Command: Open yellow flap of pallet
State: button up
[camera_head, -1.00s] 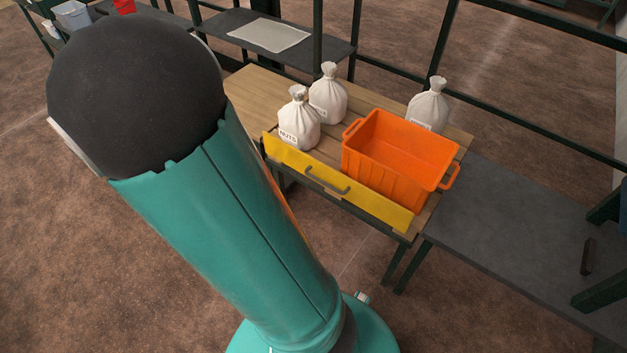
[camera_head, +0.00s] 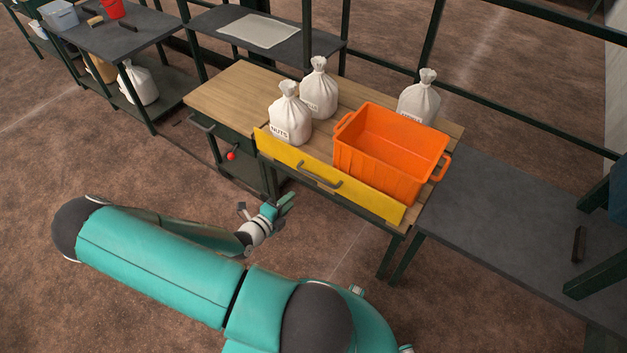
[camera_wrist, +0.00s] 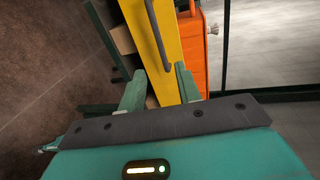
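The yellow flap (camera_head: 330,178) stands upright along the front edge of the wooden pallet top (camera_head: 228,92). A grey bar handle (camera_head: 318,180) is fixed on its outer face. In the wrist view the yellow flap (camera_wrist: 168,50) and its handle (camera_wrist: 158,30) lie ahead of my fingers. My gripper (camera_head: 284,204) is in front of and below the flap, left of the handle, and looks apart from it. In the wrist view my gripper (camera_wrist: 158,85) has its two green fingers spread, with nothing held between them.
An orange crate (camera_head: 390,150) stands on the pallet behind the flap. White sacks (camera_head: 291,118), (camera_head: 319,90) and (camera_head: 419,98) stand beside and behind it. A dark table (camera_head: 510,240) adjoins at the right. A red knob (camera_head: 231,156) shows below the pallet. The floor in front is clear.

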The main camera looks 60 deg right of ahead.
jog(key=x, duration=1.4)
jog(key=shift+d+n, duration=0.15)
jog(key=shift+n, duration=0.15)
jog(key=shift+f, duration=0.15)
grip_shut()
